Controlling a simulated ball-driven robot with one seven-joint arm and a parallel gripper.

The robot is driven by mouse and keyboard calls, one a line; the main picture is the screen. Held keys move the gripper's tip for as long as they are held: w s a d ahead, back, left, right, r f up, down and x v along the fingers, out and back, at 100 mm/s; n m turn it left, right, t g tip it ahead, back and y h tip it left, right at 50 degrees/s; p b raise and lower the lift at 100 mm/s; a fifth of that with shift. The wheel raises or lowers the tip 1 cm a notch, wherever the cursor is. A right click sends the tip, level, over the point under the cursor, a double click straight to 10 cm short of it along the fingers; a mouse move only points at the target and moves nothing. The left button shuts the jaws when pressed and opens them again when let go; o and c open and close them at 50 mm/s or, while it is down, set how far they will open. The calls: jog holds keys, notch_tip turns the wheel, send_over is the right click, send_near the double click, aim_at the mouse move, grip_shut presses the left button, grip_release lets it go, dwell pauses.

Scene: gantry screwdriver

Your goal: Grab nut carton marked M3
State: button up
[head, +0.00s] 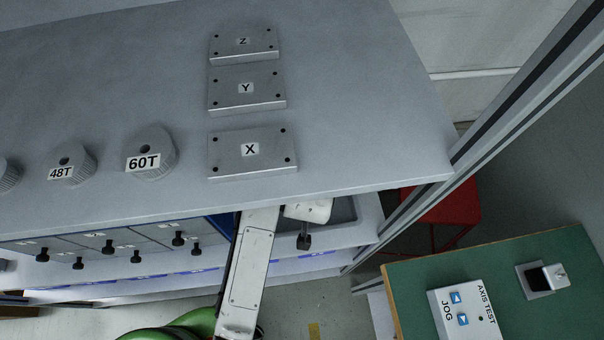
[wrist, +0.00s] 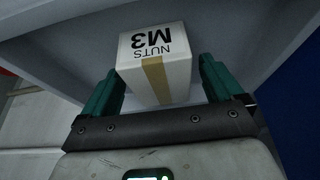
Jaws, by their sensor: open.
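The nut carton (wrist: 154,58) is a white box with a tan tape strip, marked "NUTS M3"; the lettering is upside down in the wrist view. It sits on a grey shelf surface. My gripper (wrist: 158,85) is open, with one green finger on each side of the carton. The carton's near part lies between the fingers; contact with them cannot be made out clearly. In the head view the carton is hidden, and my arm reaches below the worktop edge.
A grey worktop (head: 350,110) above carries metal blocks marked X (head: 250,165), Y (head: 245,97) and Z (head: 242,52), plus gears marked 48T (head: 70,165) and 60T (head: 150,153). A green table (head: 410,285) with a jog box (head: 465,312) stands at the right.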

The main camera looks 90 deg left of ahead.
jog(key=c, duration=1.2)
jog(key=shift+c, duration=0.4)
jog(key=shift+r, duration=0.1)
